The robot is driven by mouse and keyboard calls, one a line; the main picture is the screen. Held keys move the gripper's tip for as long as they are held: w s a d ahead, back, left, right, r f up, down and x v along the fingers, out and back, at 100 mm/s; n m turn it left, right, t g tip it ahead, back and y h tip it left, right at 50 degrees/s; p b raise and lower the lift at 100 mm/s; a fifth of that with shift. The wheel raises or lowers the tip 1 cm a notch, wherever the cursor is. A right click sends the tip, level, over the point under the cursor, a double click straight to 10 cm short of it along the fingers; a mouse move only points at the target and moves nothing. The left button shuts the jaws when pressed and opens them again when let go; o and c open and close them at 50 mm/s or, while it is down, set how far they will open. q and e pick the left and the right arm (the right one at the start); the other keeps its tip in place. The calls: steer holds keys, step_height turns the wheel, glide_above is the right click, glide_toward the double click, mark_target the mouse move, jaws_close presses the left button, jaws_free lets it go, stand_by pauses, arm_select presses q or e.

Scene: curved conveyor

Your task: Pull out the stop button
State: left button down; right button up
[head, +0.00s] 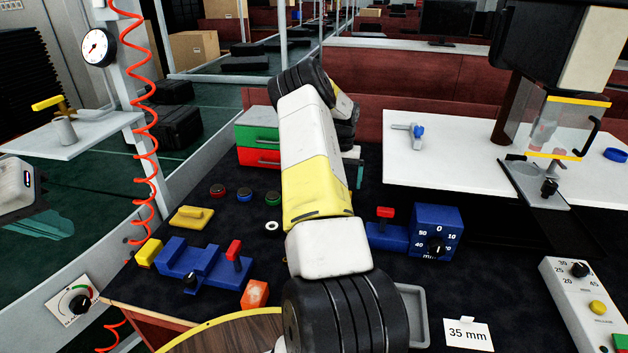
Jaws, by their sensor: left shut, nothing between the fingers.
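No button marked as a stop button can be made out. My left arm crosses the middle of the head view and bends over at the back. My left gripper (352,153) is partly hidden behind this arm, near the right side of the drawer box. It is shut and empty, well apart from the red-topped button. My right gripper is not in view.
A green and red drawer box (258,145) stands behind the buttons. A blue fixture with a red lever (233,250) is at the front left. A blue dial box (436,232) and a "35 mm" card (468,334) are right of my arm. A red coiled hose (145,130) hangs at left.

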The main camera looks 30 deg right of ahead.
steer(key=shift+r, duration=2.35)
